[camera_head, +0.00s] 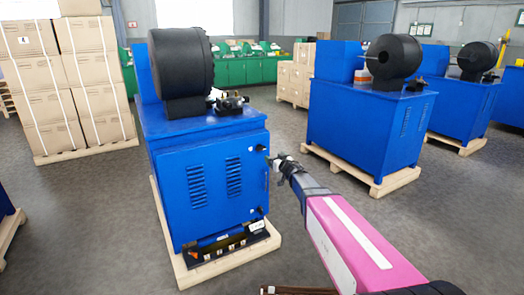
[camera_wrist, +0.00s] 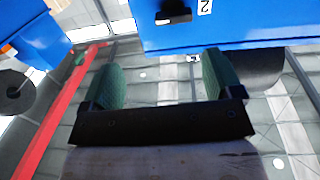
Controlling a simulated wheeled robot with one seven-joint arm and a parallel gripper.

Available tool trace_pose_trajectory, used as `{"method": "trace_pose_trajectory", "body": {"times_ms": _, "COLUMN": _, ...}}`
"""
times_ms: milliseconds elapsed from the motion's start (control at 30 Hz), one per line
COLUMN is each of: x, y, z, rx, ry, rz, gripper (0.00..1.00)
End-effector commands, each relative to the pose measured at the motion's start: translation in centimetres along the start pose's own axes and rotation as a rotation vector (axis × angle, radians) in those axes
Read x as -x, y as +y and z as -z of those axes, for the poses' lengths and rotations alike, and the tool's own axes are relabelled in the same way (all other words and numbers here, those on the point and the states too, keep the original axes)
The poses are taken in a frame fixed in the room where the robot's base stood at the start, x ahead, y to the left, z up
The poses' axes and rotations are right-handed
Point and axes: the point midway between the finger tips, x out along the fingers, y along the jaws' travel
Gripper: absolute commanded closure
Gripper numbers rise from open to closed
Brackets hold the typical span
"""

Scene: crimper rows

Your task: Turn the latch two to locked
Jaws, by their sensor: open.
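Latch two (camera_wrist: 173,13) is a small black handle on a blue panel at the top edge of the wrist view, beside a white label marked 2 (camera_wrist: 204,6). It lies roughly crosswise in that picture. My gripper (camera_wrist: 160,60) is open and empty, with a green pad on each finger; the latch is beyond the fingertips and apart from them. In the head view, my gripper (camera_head: 279,160) is at the right edge of the blue machine's front door (camera_head: 212,185). An upper black latch (camera_head: 260,148) and a lower one (camera_head: 260,210) show there; their numbers are unreadable.
The blue machine (camera_head: 158,122) stands on a wooden pallet (camera_head: 186,278), with a black drum (camera_head: 182,62) on top. Another blue machine (camera_head: 352,125) stands to the right. Stacked cartons (camera_head: 90,80) stand at the left. Grey floor between the machines is clear.

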Motion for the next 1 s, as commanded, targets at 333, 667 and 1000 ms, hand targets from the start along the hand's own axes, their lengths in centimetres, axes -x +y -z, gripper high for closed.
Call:
{"method": "trace_pose_trajectory", "body": {"times_ms": 333, "x": -2.0, "y": -1.3, "z": 0.4, "rx": -0.001, "ry": 0.021, "rz": 0.065, "gripper": 0.15}}
{"method": "trace_pose_trajectory", "body": {"times_ms": 667, "x": -7.3, "y": -1.5, "z": 0.5, "rx": 0.0, "ry": 0.022, "rz": 0.065, "gripper": 0.15}}
{"method": "trace_pose_trajectory", "body": {"times_ms": 1000, "x": -11.4, "y": -1.9, "z": 0.6, "rx": -0.001, "ry": 0.021, "rz": 0.063, "gripper": 0.15}}
